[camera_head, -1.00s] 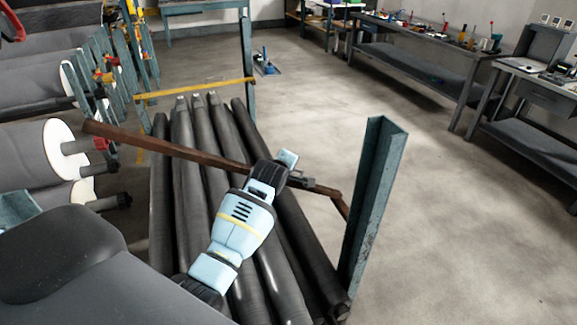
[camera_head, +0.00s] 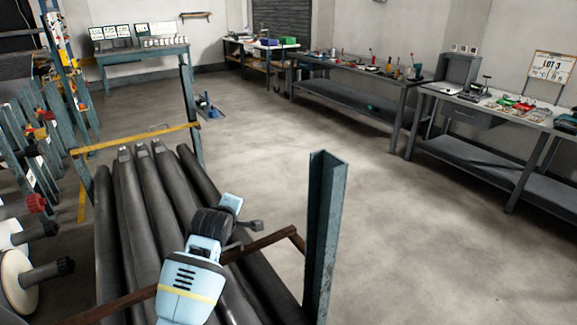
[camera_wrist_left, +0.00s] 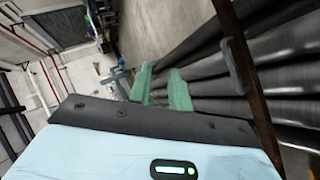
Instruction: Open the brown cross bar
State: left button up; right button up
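The brown cross bar (camera_head: 265,243) runs over the dark rolls (camera_head: 130,220) from the bottom edge, lower left, up to a bent end beside the teal post (camera_head: 322,225). Its left end is hidden or out of frame. In the head view my left gripper (camera_head: 252,226) is at the bar's right part, above the rolls; its fingers are hard to make out there. The left wrist view shows two green fingers (camera_wrist_left: 162,88) apart, with nothing clearly between them. The bar (camera_wrist_left: 250,85) passes to their right, outside them. My right gripper is not in view.
A yellow bar (camera_head: 135,139) crosses the rolls' far end, by another teal post (camera_head: 191,110). A rack with pale rolls and red knobs stands at the left. Workbenches (camera_head: 370,80) line the back and right. The floor (camera_head: 410,240) right of the near post is clear.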

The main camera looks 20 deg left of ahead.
pick_arm(q)
jog(key=s+d+f+m+h, duration=0.1)
jog(key=s+d+f+m, duration=0.3)
jog(key=s+f, duration=0.55)
jog(key=s+d+f+m+h, duration=0.1)
jog(key=s+d+f+m, duration=0.2)
jog(key=s, duration=0.7)
jog(key=s+d+f+m+g+h, duration=0.1)
jog(key=s+d+f+m, duration=0.2)
jog(key=s+f+m, duration=0.3)
jog(key=s+d+f+m+h, duration=0.1)
jog(key=s+d+f+m, duration=0.2)
jog(key=s, duration=1)
notch_tip(320, 180, down, 2)
jog(key=m, duration=0.3)
jog(key=shift+s+f+g+h, duration=0.25)
jog(key=shift+s+g+h, duration=0.15)
